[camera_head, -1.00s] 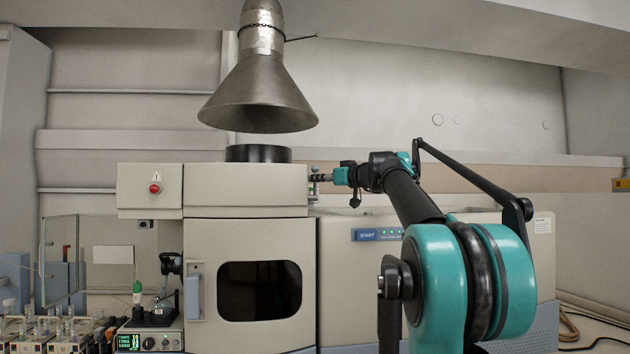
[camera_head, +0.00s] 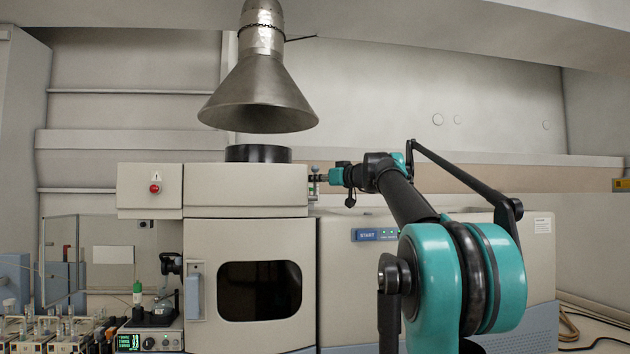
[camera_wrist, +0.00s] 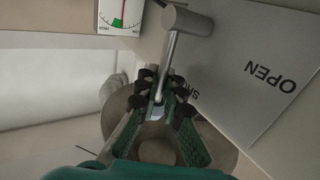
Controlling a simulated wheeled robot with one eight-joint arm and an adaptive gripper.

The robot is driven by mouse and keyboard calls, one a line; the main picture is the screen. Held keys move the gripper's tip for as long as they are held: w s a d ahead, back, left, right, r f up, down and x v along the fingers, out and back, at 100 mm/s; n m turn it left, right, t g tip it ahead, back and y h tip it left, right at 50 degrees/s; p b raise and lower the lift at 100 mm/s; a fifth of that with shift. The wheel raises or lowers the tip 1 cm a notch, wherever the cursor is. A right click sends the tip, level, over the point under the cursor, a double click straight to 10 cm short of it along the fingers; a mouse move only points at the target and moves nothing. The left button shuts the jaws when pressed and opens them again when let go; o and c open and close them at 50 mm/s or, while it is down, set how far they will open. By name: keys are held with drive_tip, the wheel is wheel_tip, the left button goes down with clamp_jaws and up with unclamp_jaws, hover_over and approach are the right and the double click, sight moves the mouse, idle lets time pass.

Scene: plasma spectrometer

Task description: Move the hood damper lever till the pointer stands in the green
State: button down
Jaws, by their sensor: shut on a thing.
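The damper lever (camera_wrist: 173,50) is a grey metal rod hanging from a thick round cross-bar in the wrist view. My gripper (camera_wrist: 160,92) is shut around the rod's lower end, where a pale tip shows between the black finger pads. The gauge (camera_wrist: 105,18) is a white dial at the top edge, partly cut off. Its red pointer (camera_wrist: 123,10) reaches the green patch (camera_wrist: 117,23), near the patch's right side; I cannot tell exactly how far inside. In the head view my gripper (camera_head: 319,177) is at the right side of the cabinet top, and the lever is too small to make out.
A plate marked OPEN (camera_wrist: 250,80) lies right beside the lever. The conical metal hood (camera_head: 258,95) hangs above the black collar (camera_head: 258,154) on the beige cabinet (camera_head: 245,190). A box with a red button (camera_head: 155,188) is at its left.

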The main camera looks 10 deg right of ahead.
sight(317, 169)
drive_tip(key=shift+s+f+n+t+y, duration=0.2)
drive_tip(key=shift+s+n+t+y, duration=0.7)
drive_tip(key=shift+n, duration=0.1)
drive_tip(key=c, duration=1.9)
unclamp_jaws()
drive_tip(key=r, duration=0.2)
drive_tip(key=w+r, duration=0.1)
drive_tip(key=shift+w+r, duration=0.15)
drive_tip(key=shift+r, duration=0.25)
wheel_tip(317, 169, up, 6)
drive_tip(key=s, duration=0.1)
